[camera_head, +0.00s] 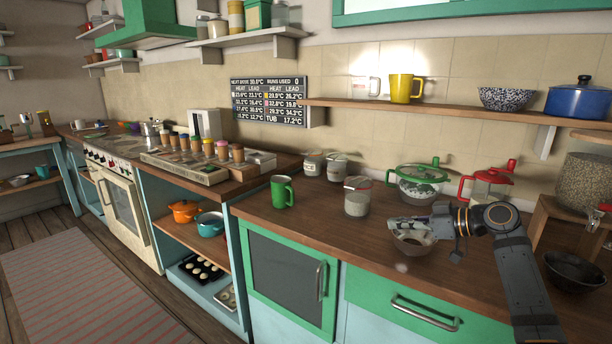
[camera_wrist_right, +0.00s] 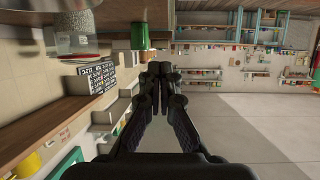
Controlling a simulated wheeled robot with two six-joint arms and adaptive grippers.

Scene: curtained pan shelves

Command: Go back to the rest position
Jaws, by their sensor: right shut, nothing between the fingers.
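My right gripper (camera_head: 412,224) reaches in from the right in the head view, over the front part of the wooden counter. Its fingers are together with nothing between them, and the right wrist view also shows them closed (camera_wrist_right: 160,70). A bowl (camera_head: 410,243) stands on the counter behind and below the fingers, partly hidden by them. I cannot tell whether they touch it. My left gripper does not show in either view.
On the counter (camera_head: 330,222) are a green mug (camera_head: 282,191), glass jars (camera_head: 357,197), a green-lidded glass pot (camera_head: 418,183) and a red-handled glass jug (camera_head: 489,185). A dark bowl (camera_head: 573,271) stands at the right. A shelf (camera_head: 450,108) hangs above. The floor at left is open.

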